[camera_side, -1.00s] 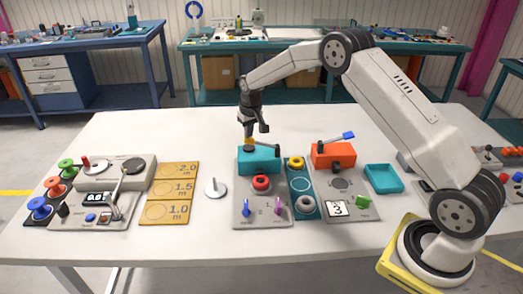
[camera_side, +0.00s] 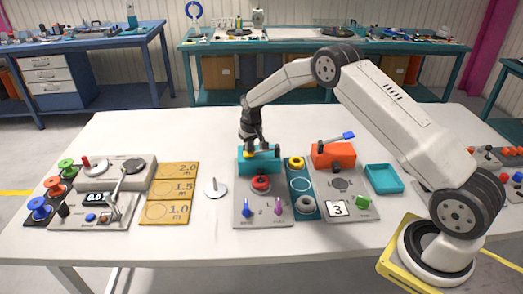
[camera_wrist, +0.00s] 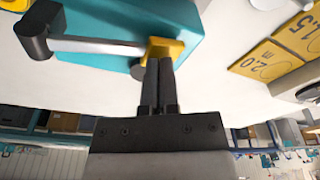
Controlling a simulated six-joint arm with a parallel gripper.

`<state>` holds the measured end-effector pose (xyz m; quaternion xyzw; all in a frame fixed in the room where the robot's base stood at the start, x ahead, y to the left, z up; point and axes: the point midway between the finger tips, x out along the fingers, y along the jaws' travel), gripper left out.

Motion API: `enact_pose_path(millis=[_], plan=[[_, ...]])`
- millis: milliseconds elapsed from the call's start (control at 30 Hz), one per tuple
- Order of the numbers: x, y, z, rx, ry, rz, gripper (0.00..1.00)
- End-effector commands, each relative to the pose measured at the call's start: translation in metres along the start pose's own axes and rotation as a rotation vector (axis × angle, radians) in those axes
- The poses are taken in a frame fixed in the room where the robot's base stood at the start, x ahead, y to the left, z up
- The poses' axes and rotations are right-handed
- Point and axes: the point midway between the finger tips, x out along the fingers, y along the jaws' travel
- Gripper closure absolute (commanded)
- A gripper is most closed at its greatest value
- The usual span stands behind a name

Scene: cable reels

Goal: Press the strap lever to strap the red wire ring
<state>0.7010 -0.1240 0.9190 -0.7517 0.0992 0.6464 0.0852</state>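The strap lever (camera_wrist: 95,46) is a silver bar with a dark knob (camera_side: 277,149) at one end and a yellow block (camera_wrist: 172,45) at the other. It lies low over the teal strapping block (camera_side: 262,166), with its knob to the right in the side view. The red wire ring (camera_side: 261,183) sits on the grey panel just in front of the block. My gripper (camera_wrist: 158,65) points down with its fingers together and nothing between them. Its tips are by the yellow block; whether they touch the lever cannot be told.
A teal strip (camera_side: 301,185) with a yellow ring (camera_side: 296,162) and a grey ring (camera_side: 304,204) lies to the right. Beyond it are an orange block (camera_side: 334,156) with a blue-handled lever and a teal tray (camera_side: 383,179). A white spindle disc (camera_side: 215,188) stands left.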

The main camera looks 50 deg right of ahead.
Motion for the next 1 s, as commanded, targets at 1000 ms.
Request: enact_pose_path(millis=[1000], plan=[[-0.109,0.0,-0.017,0.0,0.001,0.0,1.0]])
